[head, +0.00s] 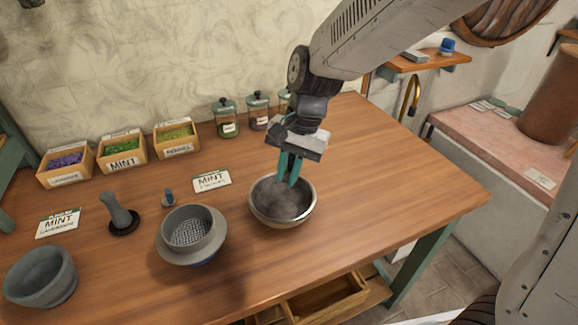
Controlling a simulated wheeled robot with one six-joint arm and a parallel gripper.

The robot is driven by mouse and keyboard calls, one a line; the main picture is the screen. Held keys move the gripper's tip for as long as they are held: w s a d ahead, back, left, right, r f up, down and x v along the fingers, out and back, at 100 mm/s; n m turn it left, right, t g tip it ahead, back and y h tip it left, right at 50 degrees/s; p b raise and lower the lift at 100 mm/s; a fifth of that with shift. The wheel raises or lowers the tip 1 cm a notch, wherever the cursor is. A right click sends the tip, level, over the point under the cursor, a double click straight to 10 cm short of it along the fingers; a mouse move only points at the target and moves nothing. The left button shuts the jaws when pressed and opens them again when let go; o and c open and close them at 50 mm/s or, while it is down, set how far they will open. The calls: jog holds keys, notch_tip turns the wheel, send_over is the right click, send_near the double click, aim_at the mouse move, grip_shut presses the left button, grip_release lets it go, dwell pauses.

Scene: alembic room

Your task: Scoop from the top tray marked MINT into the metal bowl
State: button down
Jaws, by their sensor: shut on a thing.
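The wooden tray marked MINT (123,164), holding green leaves, stands in the middle of three trays at the back left of the table. The metal bowl (268,215) sits upright near the table's middle, with a greyish, hazy inside. My gripper (288,178) points down over the back right part of the bowl, its teal fingers close together at or just inside the rim. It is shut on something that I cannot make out. No scoop shows clearly; one may be hidden by the fingers or the bowl.
Trays of purple (65,166) and yellow-green herbs (177,139) flank the mint. Cards (212,181) lie flat. Lidded jars (227,118) stand behind. The table's right side is clear.

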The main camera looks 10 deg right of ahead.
aim_at(291, 157)
jog(key=g+y, duration=0.6)
jog(key=g, duration=0.1)
jog(key=shift+m, duration=0.4)
dwell(0.8)
notch_tip(291, 157, up, 3)
jog(key=n+t+h, duration=0.1)
jog(key=t+h, duration=0.6)
jog(key=t, duration=0.2)
jog(key=shift+r+h, duration=0.15)
jog(key=shift+h, duration=0.25)
